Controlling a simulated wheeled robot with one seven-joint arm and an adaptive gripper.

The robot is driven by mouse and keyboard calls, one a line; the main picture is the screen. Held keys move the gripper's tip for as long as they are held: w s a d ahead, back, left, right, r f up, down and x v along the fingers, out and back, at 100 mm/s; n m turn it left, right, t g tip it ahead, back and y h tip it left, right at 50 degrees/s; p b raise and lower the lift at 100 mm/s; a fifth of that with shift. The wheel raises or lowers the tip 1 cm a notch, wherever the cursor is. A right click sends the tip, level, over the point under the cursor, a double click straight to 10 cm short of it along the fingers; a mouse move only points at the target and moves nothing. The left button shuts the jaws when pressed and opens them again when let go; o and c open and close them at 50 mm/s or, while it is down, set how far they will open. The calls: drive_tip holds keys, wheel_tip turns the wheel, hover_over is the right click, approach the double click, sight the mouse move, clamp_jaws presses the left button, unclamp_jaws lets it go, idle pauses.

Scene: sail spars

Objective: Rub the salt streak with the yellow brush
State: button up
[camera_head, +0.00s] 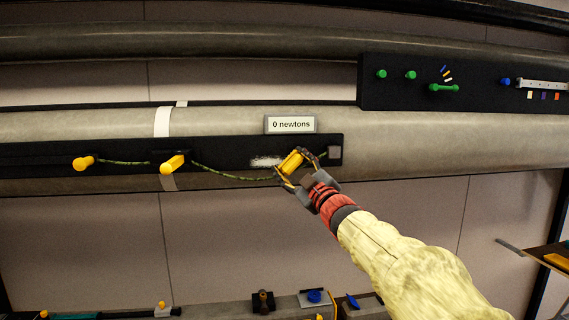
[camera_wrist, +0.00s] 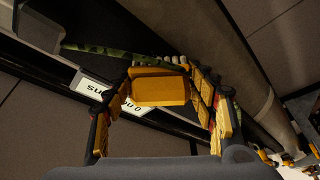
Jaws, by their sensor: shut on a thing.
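The yellow brush (camera_head: 291,162) is held between the fingers of my gripper (camera_head: 296,170), in front of the black strip on the lower spar. In the wrist view the brush shows as a yellow block (camera_wrist: 162,90) between the two fingers (camera_wrist: 160,100), with pale tufts at its far side. The salt streak (camera_head: 264,161) is a white smear on the black strip, just left of the brush in the head view. I cannot tell whether the brush touches the strip. In the wrist view I cannot make out the streak.
A label (camera_head: 291,124) above the strip reads "0 newtons". A green cord (camera_head: 232,176) runs along the strip between two yellow pegs (camera_head: 172,164) and a grey block (camera_head: 334,152). A black panel (camera_head: 470,98) with green knobs is at upper right. A cluttered bench (camera_head: 225,310) lies below.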

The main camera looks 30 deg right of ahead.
drive_tip(key=shift+s+d, duration=0.2)
drive_tip(key=shift+d, duration=0.6)
drive_tip(key=shift+s, duration=0.1)
drive_tip(key=shift+s+a+f, duration=0.1)
drive_tip(key=shift+s, duration=0.15)
drive_tip(key=shift+s+a+b, duration=0.25)
drive_tip(key=shift+s, duration=0.55)
drive_tip(key=shift+s+a+b, duration=0.2)
drive_tip(key=shift+s+a, duration=0.05)
drive_tip(key=shift+s, duration=0.6)
drive_tip(key=shift+s+a+b, duration=0.25)
drive_tip(key=shift+s, duration=0.55)
drive_tip(key=shift+s, duration=0.1)
drive_tip(key=s, duration=0.2)
drive_tip(key=shift+s+a+b, duration=0.3)
drive_tip(key=shift+s+a, duration=0.05)
drive_tip(key=shift+a, duration=0.05)
